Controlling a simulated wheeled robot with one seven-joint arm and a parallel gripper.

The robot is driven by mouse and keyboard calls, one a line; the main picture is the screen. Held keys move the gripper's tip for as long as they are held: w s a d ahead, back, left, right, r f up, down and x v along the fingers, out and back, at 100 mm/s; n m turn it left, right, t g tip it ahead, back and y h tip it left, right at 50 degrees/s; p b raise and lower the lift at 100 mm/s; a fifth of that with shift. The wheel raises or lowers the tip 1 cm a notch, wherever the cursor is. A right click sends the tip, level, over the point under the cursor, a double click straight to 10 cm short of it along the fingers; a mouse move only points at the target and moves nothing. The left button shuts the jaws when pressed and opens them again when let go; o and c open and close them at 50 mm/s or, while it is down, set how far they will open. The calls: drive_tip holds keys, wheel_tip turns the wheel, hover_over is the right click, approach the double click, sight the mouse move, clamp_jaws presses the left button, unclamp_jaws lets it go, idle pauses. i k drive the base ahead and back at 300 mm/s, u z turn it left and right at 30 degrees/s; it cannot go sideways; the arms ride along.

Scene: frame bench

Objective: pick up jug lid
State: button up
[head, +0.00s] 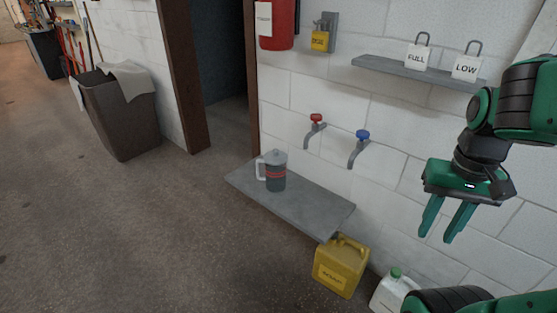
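A grey jug (275,175) with a dark body, a red band and a pale handle on its left stands upright on a low grey shelf (310,212). The grey jug lid (275,155) sits on top of the jug, with a small knob at its middle. My gripper (439,236) is at the right, well apart from the jug, hanging in front of the white wall. Its two green fingers point down and are spread apart with nothing between them.
A red tap (315,128) and a blue tap (360,145) stick out above the shelf. A yellow canister (341,268) and a white bottle (392,291) stand at the lower right. A wall shelf (415,72) holds FULL and LOW tags. Open floor lies left.

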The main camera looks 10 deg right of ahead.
sight(275, 158)
drive_tip(key=z, duration=0.05)
drive_tip(key=i, duration=1)
drive_tip(key=u, duration=0.05)
